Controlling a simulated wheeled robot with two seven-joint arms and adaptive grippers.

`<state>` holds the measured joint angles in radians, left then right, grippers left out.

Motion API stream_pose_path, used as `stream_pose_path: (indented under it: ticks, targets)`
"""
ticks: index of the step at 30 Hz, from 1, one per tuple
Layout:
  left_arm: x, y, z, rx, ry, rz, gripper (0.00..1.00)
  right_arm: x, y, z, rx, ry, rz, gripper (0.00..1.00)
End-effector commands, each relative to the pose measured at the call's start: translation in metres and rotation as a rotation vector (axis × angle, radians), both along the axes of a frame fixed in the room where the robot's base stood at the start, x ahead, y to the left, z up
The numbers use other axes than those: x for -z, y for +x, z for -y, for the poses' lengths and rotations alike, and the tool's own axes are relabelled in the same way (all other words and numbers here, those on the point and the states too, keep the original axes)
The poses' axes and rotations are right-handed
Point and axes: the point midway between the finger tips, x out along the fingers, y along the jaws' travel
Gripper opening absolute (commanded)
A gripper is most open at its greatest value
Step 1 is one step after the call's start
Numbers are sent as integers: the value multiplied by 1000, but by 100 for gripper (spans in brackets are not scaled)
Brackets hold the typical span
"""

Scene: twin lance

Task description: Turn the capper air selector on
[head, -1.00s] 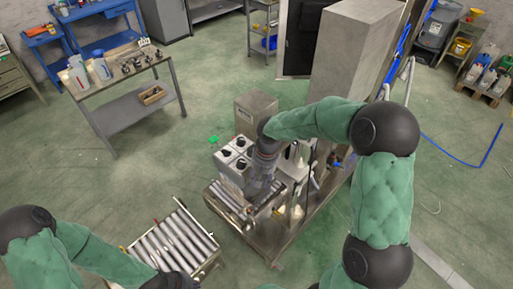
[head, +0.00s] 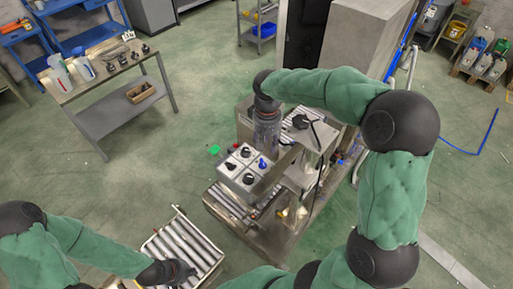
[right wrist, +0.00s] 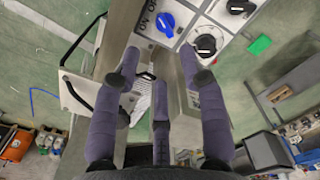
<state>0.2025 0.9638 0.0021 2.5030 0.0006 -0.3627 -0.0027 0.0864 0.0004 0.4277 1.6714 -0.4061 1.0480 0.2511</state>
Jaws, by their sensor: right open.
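A grey box (head: 240,177) with several selector knobs on its top stands by the roller conveyor in the head view. One knob is blue (head: 262,163) and the others are black. The blue knob also shows at the top of the right wrist view (right wrist: 167,24), with ON lettering beside it. Which knob is the capper air selector is not readable. My right gripper (head: 266,143) is beside the box's far right side, near the blue knob. Its fingers are spread and empty in the right wrist view (right wrist: 160,75). My left gripper (head: 180,271) is low over the front rollers; its fingers are unclear.
A metal machine frame (head: 310,150) with a black knob stands right of the box. A roller conveyor (head: 185,245) lies in front. A workbench (head: 100,75) with bottles is at the far left. The green floor between is open.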

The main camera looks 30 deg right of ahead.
Motion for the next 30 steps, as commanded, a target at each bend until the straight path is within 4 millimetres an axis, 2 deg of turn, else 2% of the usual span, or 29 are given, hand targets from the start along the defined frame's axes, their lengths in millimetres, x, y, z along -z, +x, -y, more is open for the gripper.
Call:
stream_pose_path:
  ticks: [5,8,21,30]
  targets:
    - [0,0,0,0,0,-1,0,6,0,0,0,0,-2,42]
    - [-1,-1,0,0,0,-1,0,17,-1,0,1,1,-4,42]
    - [-6,0,0,0,0,-1,0,90,-1,0,0,1,-4,42]
    - [-7,0,0,0,0,-1,0,108,0,0,0,1,1,42]
